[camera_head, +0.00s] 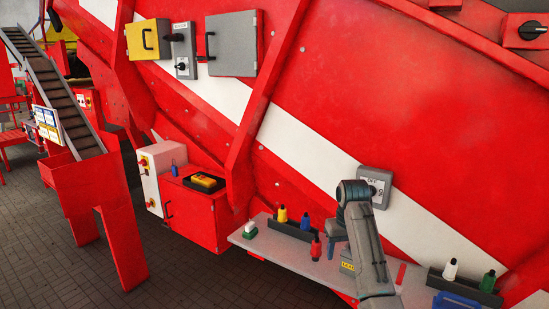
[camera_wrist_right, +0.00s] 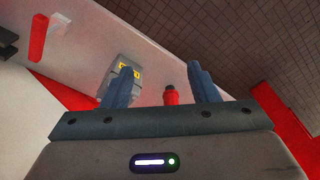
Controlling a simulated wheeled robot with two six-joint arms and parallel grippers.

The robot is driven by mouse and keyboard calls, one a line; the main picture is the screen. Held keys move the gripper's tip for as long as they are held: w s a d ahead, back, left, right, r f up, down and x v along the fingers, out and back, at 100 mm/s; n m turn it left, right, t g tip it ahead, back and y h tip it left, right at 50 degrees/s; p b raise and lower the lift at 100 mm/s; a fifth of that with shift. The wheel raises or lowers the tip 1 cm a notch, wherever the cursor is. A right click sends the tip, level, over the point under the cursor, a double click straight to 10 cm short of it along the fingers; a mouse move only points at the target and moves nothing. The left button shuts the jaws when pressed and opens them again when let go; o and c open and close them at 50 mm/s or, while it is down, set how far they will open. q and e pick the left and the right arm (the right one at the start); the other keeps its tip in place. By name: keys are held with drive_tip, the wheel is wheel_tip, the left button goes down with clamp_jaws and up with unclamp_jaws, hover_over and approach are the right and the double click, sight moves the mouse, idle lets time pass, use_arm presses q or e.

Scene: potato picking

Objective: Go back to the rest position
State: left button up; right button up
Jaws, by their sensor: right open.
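My right arm reaches up from the bottom right in the head view, bent at a grey joint in front of the red machine. My right gripper (camera_head: 334,232) points down over the grey shelf (camera_head: 415,285). In the right wrist view my gripper (camera_wrist_right: 162,78) has its two blue fingers spread, with nothing held between them. A small red bottle (camera_head: 315,248) stands on the shelf close to the gripper; it shows between and beyond the fingers in the wrist view (camera_wrist_right: 171,97). My left gripper is not in view.
A black holder (camera_head: 292,229) with yellow and blue bottles and a green-and-white item (camera_head: 250,229) are left on the shelf. A grey box with yellow label (camera_head: 347,267) is beside my arm. White (camera_head: 450,269) and green (camera_head: 488,281) bottles stand right. A switch box (camera_head: 376,187) is behind.

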drive_tip(key=s+d+f+m+t, duration=0.1)
drive_tip(key=s+d+f, duration=0.2)
drive_tip(key=s+f, duration=0.7)
drive_tip(key=s+d+f, duration=0.3)
drive_tip(key=s+f, duration=0.6)
drive_tip(key=f, duration=0.1)
drive_tip(key=s+d+r+t+h, duration=0.1)
drive_tip(key=s+d, duration=0.1)
drive_tip(key=s, duration=2.7)
wheel_tip(320, 180, down, 40)
drive_tip(key=d+g+b, duration=0.1)
drive_tip(key=d+b, duration=0.2)
drive_tip(key=b, duration=0.6)
use_arm(q)
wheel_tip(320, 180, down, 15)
drive_tip(key=b, duration=0.5)
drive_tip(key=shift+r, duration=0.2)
use_arm(e)
drive_tip(key=s+f, duration=0.9)
drive_tip(key=f, duration=0.2)
drive_tip(key=s+f+g, duration=0.1)
drive_tip(key=s+f, duration=0.8)
drive_tip(key=f, duration=0.3)
drive_tip(key=shift+s+d+f, duration=0.25)
drive_tip(key=shift+d, duration=0.2)
